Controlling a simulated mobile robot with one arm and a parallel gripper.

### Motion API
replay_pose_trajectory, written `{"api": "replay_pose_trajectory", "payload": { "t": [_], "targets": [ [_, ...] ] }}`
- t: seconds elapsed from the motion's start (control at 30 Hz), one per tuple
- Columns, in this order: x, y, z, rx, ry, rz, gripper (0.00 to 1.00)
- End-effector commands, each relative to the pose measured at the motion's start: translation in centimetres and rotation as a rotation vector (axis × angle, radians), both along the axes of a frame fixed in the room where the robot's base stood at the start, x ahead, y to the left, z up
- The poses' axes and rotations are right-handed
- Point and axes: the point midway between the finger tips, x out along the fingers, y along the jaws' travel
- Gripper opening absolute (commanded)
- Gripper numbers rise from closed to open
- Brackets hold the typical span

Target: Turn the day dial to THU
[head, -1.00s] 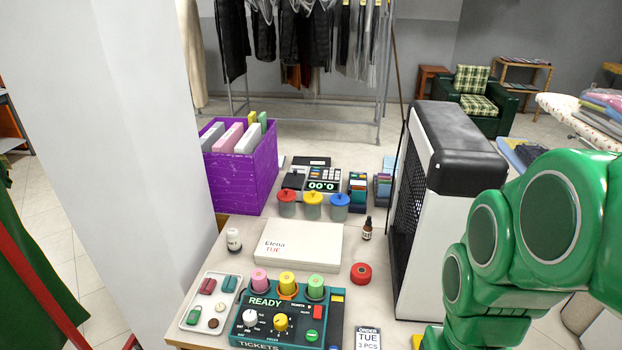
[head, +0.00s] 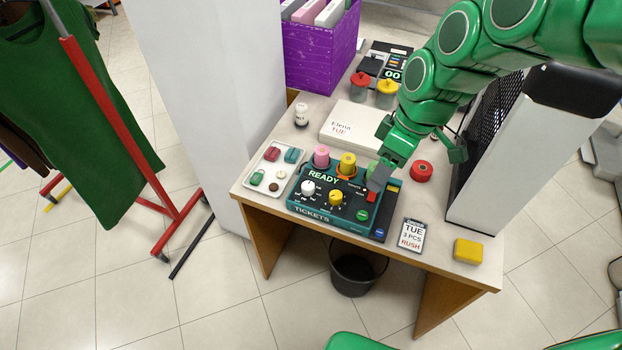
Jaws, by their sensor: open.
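The teal ticket machine (head: 298,204) stands near the front edge of the desk, its display reading READY. A white dial (head: 308,187) is on the left of its panel and a yellow dial (head: 335,197) is right of it. The small markings around both dials are too small to read here. My gripper (head: 378,178) is open and hangs over the right part of the machine, to the right of both dials. It hides part of the green roll and the panel there. I cannot tell whether it touches the machine.
A tray of small items (head: 249,184) is left of the machine. An order card reading TUE, 3 PCS, RUSH (head: 412,236), a yellow block (head: 467,251) and a red roll (head: 421,171) lie to the right. A white box labelled Elena TUE (head: 350,119) is behind. A bin (head: 355,272) stands below.

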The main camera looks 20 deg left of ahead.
Motion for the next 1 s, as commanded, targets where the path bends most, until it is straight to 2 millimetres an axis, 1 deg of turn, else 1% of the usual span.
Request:
{"api": "replay_pose_trajectory", "payload": {
  "t": [0.03, 0.2, 0.37, 0.5, 0.6, 0.7, 0.8, 1.0],
  "targets": [
    [0.7, 1.3, -0.5, 0.021, -0.003, 0.052, 0.61],
    [2.7, 5.1, -2.7, 0.087, -0.022, 0.232, 0.61],
    [4.5, 8.5, -5.0, 0.145, -0.047, 0.384, 0.61],
    [5.7, 11.3, -7.6, 0.189, -0.067, 0.51, 0.61],
    [6.5, 12.9, -9.4, 0.213, -0.083, 0.584, 0.61],
    [7.0, 14.1, -10.9, 0.23, -0.092, 0.645, 0.61],
    [7.3, 14.8, -11.9, 0.241, -0.1, 0.683, 0.61],
    [7.4, 15.2, -12.8, 0.246, -0.106, 0.71, 0.61]
  ]
}}
